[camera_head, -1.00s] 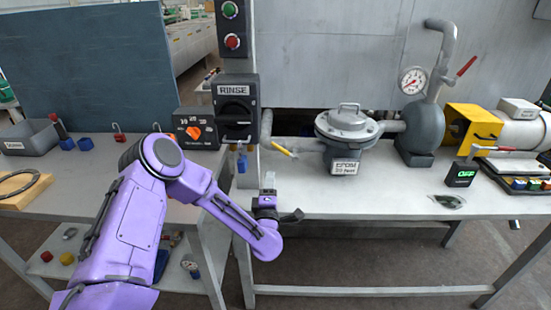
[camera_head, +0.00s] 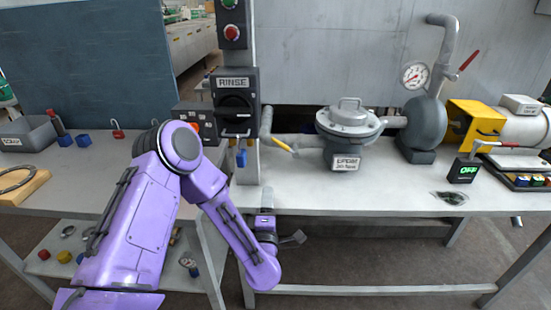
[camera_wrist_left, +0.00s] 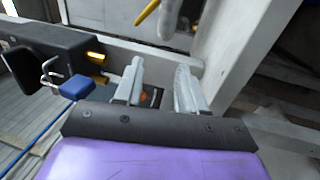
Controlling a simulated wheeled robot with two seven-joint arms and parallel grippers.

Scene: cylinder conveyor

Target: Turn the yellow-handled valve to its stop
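The yellow valve handle (camera_head: 283,146) slants down to the right from the grey pipe (camera_head: 265,125), just right of the white post, in the head view. Its yellow end (camera_wrist_left: 147,12) shows at the top of the left wrist view. My left gripper (camera_head: 266,192) is in front of the bench edge, below the handle and apart from it. In the left wrist view its two pale fingers (camera_wrist_left: 160,75) are spread with nothing held between them. My right gripper is not in view.
A black RINSE switch box (camera_head: 235,98) with a blue padlock (camera_head: 241,158) hangs on the post left of the handle. The padlock (camera_wrist_left: 76,87) is left of my fingers in the wrist view. A grey domed vessel (camera_head: 347,122) stands to the right. The bench front (camera_head: 400,200) is mostly clear.

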